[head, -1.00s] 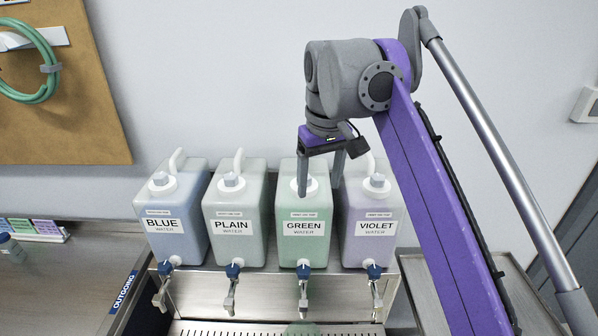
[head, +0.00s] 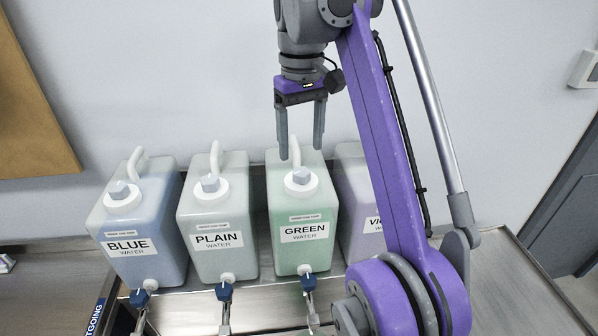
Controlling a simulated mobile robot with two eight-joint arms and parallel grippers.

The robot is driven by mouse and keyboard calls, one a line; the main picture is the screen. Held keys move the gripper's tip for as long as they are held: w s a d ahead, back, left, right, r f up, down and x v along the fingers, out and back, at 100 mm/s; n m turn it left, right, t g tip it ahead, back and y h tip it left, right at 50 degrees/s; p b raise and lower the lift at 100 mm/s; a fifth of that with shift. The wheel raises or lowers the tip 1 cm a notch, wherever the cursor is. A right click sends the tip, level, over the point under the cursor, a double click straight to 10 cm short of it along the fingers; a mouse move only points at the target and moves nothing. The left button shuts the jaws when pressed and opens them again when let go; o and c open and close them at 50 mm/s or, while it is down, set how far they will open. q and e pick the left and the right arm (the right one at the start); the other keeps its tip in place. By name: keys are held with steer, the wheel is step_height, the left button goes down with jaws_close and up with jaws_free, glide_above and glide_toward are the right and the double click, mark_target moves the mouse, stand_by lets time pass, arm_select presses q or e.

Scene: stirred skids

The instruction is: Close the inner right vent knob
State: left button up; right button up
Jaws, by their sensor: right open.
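The jug labelled GREEN WATER (head: 304,212) is the inner right one of the row. Its grey vent knob (head: 301,175) sits on a white cap on top. My right gripper (head: 301,152) points down with its two fingers apart and nothing between them. In the picture it is just above the green jug's knob, its fingertips near the jug's handle; I cannot tell how far it is in depth. My left gripper is not in view.
The jugs BLUE (head: 135,220) and PLAIN (head: 218,220) stand to the left, each with a handle and grey knob. The jug VIOLET (head: 352,215) is partly behind my right arm. All stand on a metal stand (head: 185,305) with blue-topped taps in front.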

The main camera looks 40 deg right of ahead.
mark_target(300, 170)
step_height(300, 170, down, 5)
steer(key=shift+r+b, duration=0.2)
steer(key=shift+b, duration=0.5)
steer(key=shift+w+f, duration=0.1)
steer(key=shift+f, duration=0.35)
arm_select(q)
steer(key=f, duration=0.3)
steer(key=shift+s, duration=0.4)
arm_select(e)
jaws_close()
